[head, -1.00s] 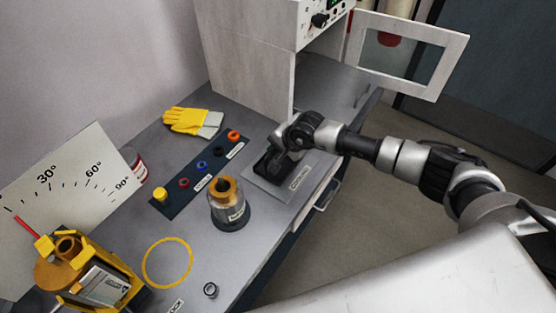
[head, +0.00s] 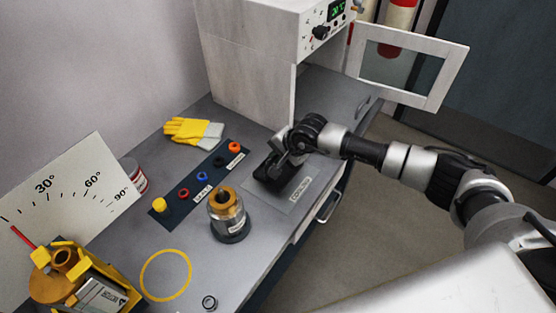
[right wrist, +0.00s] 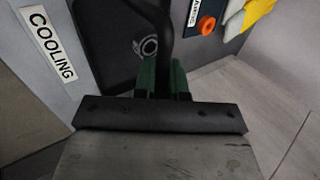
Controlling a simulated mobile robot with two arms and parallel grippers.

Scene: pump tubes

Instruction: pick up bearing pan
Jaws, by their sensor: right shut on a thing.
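The bearing pan (head: 268,173) is a black pan at the grey cooling pad (head: 296,201), in front of the white cabinet. In the right wrist view the dark pan (right wrist: 100,35) shows with a small round ring, the bearing (right wrist: 146,46), in it. My right gripper (right wrist: 163,80) is shut on the pan's black handle, which rises between its green fingers. In the head view my right gripper (head: 291,147) is over the pan's far side and hides part of it. I cannot tell whether the pan touches the pad. My left gripper is not in view.
A dark strip with coloured rings (head: 202,177) and a brass-topped cylinder (head: 228,212) stand left of the pan. Yellow gloves (head: 193,131) lie behind. The white cabinet (head: 255,75) with its open door (head: 455,70) stands behind. A yellow ring (head: 166,275) lies at the front.

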